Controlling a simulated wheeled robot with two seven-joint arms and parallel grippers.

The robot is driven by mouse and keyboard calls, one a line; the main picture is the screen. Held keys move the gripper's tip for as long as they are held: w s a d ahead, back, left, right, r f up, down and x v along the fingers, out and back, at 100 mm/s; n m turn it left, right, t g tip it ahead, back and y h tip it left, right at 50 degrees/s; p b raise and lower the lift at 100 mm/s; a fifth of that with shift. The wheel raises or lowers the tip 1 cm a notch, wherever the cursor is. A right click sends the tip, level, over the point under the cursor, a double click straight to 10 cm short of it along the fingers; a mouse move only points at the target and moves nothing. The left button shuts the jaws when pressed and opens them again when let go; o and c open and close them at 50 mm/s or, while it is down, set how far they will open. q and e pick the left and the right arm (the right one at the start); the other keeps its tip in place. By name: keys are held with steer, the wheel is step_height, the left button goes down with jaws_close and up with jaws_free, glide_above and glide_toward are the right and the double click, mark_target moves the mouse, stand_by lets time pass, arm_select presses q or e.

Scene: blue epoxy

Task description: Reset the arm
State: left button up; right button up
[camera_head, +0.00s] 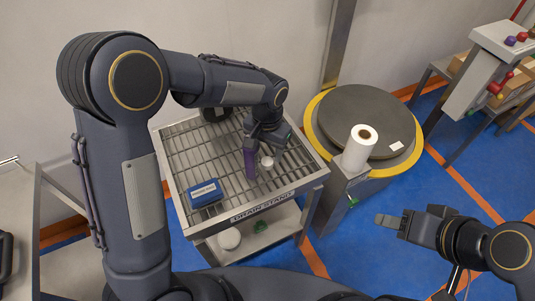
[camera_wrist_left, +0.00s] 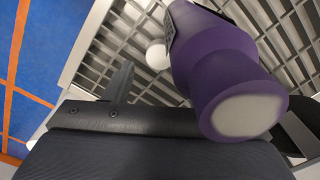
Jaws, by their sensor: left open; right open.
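My left arm reaches over the drain stand (camera_head: 185,150). My left gripper (camera_head: 262,150) points down over its grid and is open. A purple bottle-like object (camera_head: 250,162) with a pale round end is right at the left gripper. In the left wrist view the purple object (camera_wrist_left: 215,60) is large and close in front of the jaws; whether it touches a finger cannot be told. My right gripper (camera_head: 388,221) is open and empty, over the blue floor at the right.
A blue box (camera_head: 205,193) and a small white round item (camera_head: 267,162) are on the rack. A white roll (camera_head: 360,148) stands on a grey post beside a round dark turntable (camera_head: 358,112) with a yellow rim. Shelves are at the far right; blue floor (camera_head: 350,250) is open in front.

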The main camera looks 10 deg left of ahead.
arm_select(q)
step_height(320, 180, up, 8)
steer(key=s+a+r+n+t+h+p, duration=0.25)
steer(key=s+a+r+p, duration=0.35)
steer(key=s+a+r, duration=0.4)
steer(key=s+a+r+n+t+p, duration=0.1)
steer(key=s+a+n+p, duration=0.1)
steer(key=s, duration=0.4)
steer(key=s+a+r+n+t+h+p, duration=0.1)
steer(key=s+a+r+t+p, duration=0.1)
steer(key=s, duration=0.4)
steer(key=shift+s+r+n, duration=0.25)
steer(key=shift+r+n, duration=0.05)
steer(key=shift+n, duration=0.05)
